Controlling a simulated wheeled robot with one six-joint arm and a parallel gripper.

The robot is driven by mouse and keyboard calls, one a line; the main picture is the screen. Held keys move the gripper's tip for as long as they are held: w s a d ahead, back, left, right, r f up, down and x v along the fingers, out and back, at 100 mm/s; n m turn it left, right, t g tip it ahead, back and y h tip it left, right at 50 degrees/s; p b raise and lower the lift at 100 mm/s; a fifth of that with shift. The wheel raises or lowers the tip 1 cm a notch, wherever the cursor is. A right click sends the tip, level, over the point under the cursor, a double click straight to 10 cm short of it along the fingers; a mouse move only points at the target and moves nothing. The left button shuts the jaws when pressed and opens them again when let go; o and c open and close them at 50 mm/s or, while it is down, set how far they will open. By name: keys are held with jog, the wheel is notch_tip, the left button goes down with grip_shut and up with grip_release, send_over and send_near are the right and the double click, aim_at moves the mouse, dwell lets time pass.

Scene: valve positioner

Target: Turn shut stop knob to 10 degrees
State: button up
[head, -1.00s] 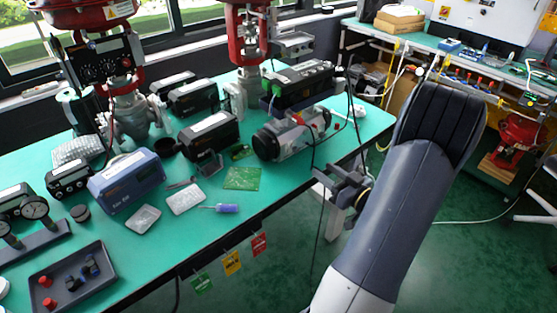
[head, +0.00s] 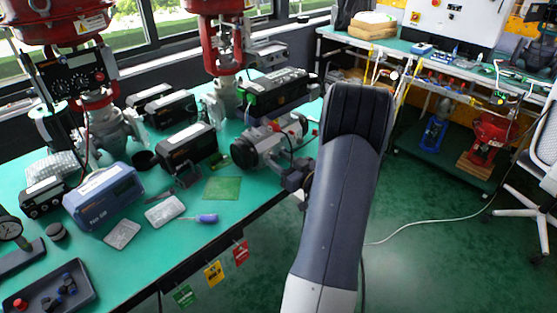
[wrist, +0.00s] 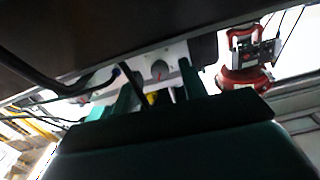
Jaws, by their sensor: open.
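In the wrist view a round grey knob (wrist: 159,70) with a red mark sits on a pale panel. It shows between the two green-tinted fingers of my gripper (wrist: 157,90), which are apart with nothing between their tips. The knob appears beyond the tips; I cannot tell the exact gap or read its angle. I cannot confirm from any label that it is the shut stop knob. In the head view my gripper (head: 296,180) is mostly hidden behind my forearm, close to the right end of the grey actuator (head: 268,145) on the bench edge.
A black positioner box (head: 275,92) with a green connector and cables stands behind the actuator. The green bench (head: 130,245) holds a blue device (head: 104,197), a screwdriver (head: 203,218) and a tray of parts (head: 50,290). A dark surface (wrist: 90,55) crosses the upper wrist view.

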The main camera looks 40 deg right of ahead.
jog(key=shift+w, duration=0.35)
jog(key=shift+c, duration=0.3)
grip_shut()
